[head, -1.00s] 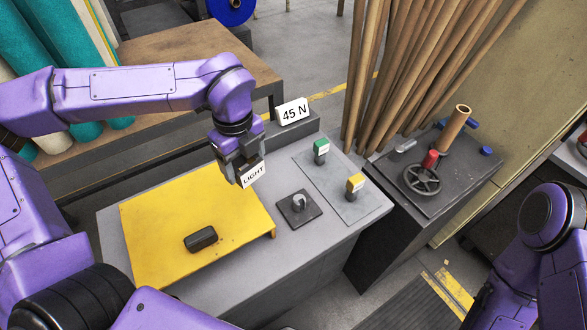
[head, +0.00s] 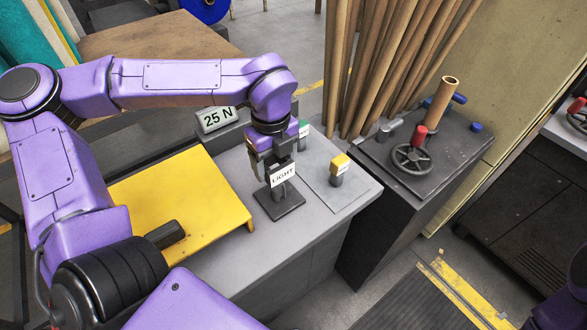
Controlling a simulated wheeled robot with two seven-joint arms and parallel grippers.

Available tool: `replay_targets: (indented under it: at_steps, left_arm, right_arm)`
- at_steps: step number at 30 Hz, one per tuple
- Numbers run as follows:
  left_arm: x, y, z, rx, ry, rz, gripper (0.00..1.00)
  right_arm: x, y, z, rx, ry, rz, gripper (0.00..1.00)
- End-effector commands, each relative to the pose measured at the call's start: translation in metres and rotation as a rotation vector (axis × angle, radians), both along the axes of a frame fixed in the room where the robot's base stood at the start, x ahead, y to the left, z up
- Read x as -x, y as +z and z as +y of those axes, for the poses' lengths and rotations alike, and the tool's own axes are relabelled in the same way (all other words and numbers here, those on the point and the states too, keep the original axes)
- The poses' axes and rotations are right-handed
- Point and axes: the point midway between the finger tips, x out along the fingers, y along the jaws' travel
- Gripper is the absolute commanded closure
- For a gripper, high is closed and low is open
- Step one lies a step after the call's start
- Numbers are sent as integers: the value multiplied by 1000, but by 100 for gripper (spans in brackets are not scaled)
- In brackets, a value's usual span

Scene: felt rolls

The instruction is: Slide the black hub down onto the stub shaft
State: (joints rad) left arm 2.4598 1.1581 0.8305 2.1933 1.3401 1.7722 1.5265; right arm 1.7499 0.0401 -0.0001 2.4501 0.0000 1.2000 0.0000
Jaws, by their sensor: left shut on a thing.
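My left gripper (head: 276,160) points down and is shut on the black hub (head: 282,176), which carries a white tag reading LIGHT. The hub is right over the dark square base plate (head: 290,203) of the stub shaft, on the grey bench top. The stub shaft itself is hidden behind the hub and tag. I cannot tell how far the hub is down on it. My right gripper is outside the view.
A sign (head: 216,119) reads 25 N behind the gripper. A yellow-topped piece (head: 340,168) and a green-topped piece (head: 303,132) stand on a grey plate to the right. A yellow stand (head: 170,192) is on the left, with a dark block (head: 167,235) on it.

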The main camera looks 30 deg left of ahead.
Motion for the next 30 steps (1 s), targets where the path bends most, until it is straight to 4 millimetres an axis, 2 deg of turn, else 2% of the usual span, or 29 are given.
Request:
replay_targets:
  at_steps: [13,24,30]
  left_arm:
    - [-1,-2,-3,0,-6,-2,66]
    - [-1,-35,-2,-1,-3,-1,66]
    - [-1,-40,-2,0,-3,-2,66]
  right_arm:
    - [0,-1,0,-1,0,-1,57]
    - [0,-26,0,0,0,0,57]
    - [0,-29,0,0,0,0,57]
